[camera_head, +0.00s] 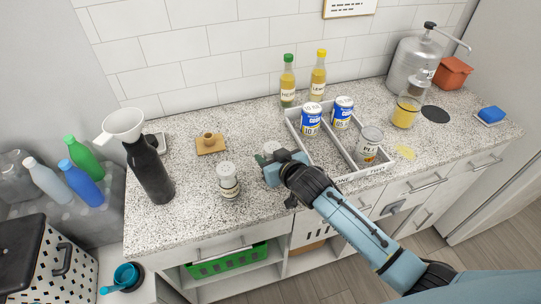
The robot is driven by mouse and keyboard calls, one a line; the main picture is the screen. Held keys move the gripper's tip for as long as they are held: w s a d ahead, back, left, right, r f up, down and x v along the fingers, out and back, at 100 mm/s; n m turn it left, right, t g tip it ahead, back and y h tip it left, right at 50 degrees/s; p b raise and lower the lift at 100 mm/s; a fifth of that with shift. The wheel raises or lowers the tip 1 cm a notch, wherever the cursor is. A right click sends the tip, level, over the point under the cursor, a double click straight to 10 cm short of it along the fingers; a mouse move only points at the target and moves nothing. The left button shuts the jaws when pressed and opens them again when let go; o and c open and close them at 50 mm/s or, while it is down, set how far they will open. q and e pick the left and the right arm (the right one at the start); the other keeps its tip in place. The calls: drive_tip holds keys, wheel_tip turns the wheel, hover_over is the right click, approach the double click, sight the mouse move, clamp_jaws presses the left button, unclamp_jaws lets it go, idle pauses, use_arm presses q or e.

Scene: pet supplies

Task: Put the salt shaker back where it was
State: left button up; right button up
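A shaker-like jar (228,182) with a pale cap and a banded body stands upright on the speckled counter, left of my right gripper. I cannot read whether it is the salt shaker. My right gripper (264,160) comes in from the lower right and is low over the counter, beside the tray's left end. A second pale, round-topped thing (271,147) shows just behind it, mostly hidden. I cannot tell whether the fingers are shut on it. My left gripper is not in view.
A divided white tray (318,158) holds several cans. Two bottles (288,82) stand behind it. A wooden piece (211,144) lies at the back left, near a black bottle with a funnel (150,170). A glass jar (405,112) and metal dispenser (413,65) stand right. The front-left counter is clear.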

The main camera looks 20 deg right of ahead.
drive_tip(key=o, duration=1.1)
drive_tip(key=shift+s+r, duration=0.15)
drive_tip(key=p+v, duration=0.1)
drive_tip(key=v, duration=1)
drive_tip(key=shift+s+d+r, duration=0.1)
drive_tip(key=shift+s+r, duration=0.05)
drive_tip(key=shift+s, duration=0.15)
